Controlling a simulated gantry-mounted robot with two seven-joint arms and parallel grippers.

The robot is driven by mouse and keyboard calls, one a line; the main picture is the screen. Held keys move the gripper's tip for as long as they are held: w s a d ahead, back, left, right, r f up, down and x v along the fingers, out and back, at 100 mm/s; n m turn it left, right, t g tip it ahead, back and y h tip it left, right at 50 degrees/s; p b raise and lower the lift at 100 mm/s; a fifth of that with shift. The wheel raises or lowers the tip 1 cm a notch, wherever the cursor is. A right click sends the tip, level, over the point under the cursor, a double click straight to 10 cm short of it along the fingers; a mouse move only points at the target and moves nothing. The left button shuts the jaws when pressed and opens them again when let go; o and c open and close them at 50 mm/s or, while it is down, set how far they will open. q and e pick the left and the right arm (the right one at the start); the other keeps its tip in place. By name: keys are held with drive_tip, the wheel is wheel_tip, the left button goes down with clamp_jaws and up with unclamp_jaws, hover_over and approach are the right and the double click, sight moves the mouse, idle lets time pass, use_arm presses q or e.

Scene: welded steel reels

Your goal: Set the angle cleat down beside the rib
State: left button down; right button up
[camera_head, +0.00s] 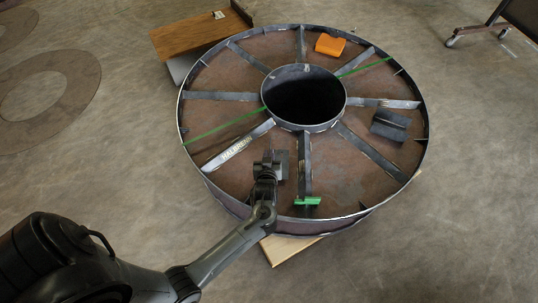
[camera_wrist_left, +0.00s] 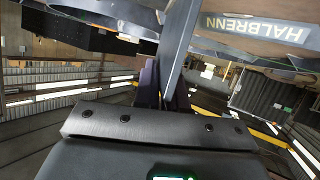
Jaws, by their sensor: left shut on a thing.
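My left gripper (camera_head: 266,172) is over the front-left part of the round steel reel (camera_head: 262,205). It is shut on a grey angle cleat (camera_head: 283,162), which shows at the fingers' right side. In the left wrist view the cleat (camera_wrist_left: 180,42) is a grey plate standing up between the fingers. A radial rib (camera_head: 304,165) runs just right of the cleat. Another rib (camera_head: 238,146), lettered HALBRENN, lies to the left. I cannot tell whether the cleat touches the reel's floor. My right gripper is not in view.
A green piece (camera_head: 307,201) sits at the near rib's outer end. A dark angled block (camera_head: 390,125) and an orange block (camera_head: 330,44) lie in other compartments. A green line (camera_head: 228,129) crosses the reel. The central hub (camera_head: 305,127) stands behind the gripper.

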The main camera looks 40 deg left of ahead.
sight(279, 158)
use_arm(q)
drive_tip(key=shift+f+b, duration=0.75)
drive_tip(key=shift+f, duration=0.8)
drive_tip(key=shift+f, duration=0.15)
drive_tip(key=c, duration=1.5)
unclamp_jaws()
drive_tip(key=shift+f, duration=0.2)
drive_tip(key=shift+c, duration=0.2)
drive_tip(key=o, duration=0.3)
drive_tip(key=shift+o, duration=0.2)
drive_tip(key=shift+r, duration=0.1)
